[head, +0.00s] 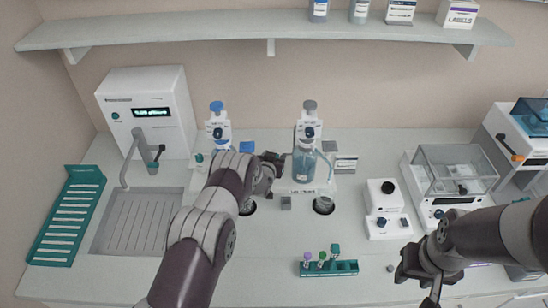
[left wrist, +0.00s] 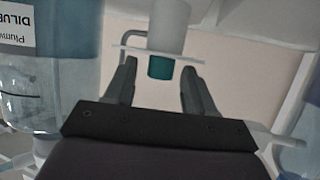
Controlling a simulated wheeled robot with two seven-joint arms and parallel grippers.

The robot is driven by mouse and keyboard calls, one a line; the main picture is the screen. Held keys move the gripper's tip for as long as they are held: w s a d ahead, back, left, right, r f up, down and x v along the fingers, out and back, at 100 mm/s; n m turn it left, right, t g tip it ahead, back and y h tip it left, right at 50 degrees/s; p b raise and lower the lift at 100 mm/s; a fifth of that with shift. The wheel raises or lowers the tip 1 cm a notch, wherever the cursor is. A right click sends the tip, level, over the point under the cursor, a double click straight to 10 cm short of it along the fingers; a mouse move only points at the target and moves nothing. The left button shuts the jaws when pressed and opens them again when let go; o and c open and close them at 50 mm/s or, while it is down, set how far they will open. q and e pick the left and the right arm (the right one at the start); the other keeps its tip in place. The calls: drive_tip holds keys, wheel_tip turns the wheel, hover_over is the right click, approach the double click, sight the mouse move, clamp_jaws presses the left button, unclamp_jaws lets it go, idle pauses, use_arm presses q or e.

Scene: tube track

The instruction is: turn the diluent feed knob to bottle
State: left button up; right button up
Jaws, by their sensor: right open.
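Two white dispenser stations stand at the back of the bench. The right one has a clear bottle (head: 304,165) with blue liquid and a dark round knob (head: 309,132); the left one has a blue cap and a dark blue knob (head: 218,132). I cannot read which is the diluent feed knob. My left gripper (head: 272,168) is between the stations, left of the bottle. In the left wrist view its fingers (left wrist: 160,88) are apart, with a white part with a teal end (left wrist: 160,68) beyond them. A labelled bottle (left wrist: 45,85) is beside it. My right gripper (head: 425,285) is open and empty, low at the front right.
A green tube rack (head: 330,268) with several capped tubes is at the front. A small white device (head: 387,200) and a balance with a clear cover (head: 455,170) stand right. A sink (head: 135,222) and teal rack (head: 68,215) are left. A shelf (head: 270,30) runs above.

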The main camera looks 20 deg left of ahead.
use_arm(q)
clamp_jaws()
drive_tip(key=shift+f, duration=0.1)
drive_tip(key=n+y+b, duration=0.1)
drive_tip(key=b, duration=0.1)
drive_tip(key=n+y+b, duration=0.1)
drive_tip(key=y+b, duration=0.1)
drive_tip(key=n+g+y+b, duration=0.1)
drive_tip(key=n+b, duration=0.1)
drive_tip(key=shift+w+d+y+b, duration=0.1)
drive_tip(key=shift+d+y+b, duration=0.2)
drive_tip(key=shift+d+b, duration=0.1)
drive_tip(key=shift+a+n+y, duration=0.1)
drive_tip(key=shift+n+y, duration=0.2)
drive_tip(key=shift+y, duration=0.1)
drive_tip(key=shift+o, duration=0.4)
unclamp_jaws()
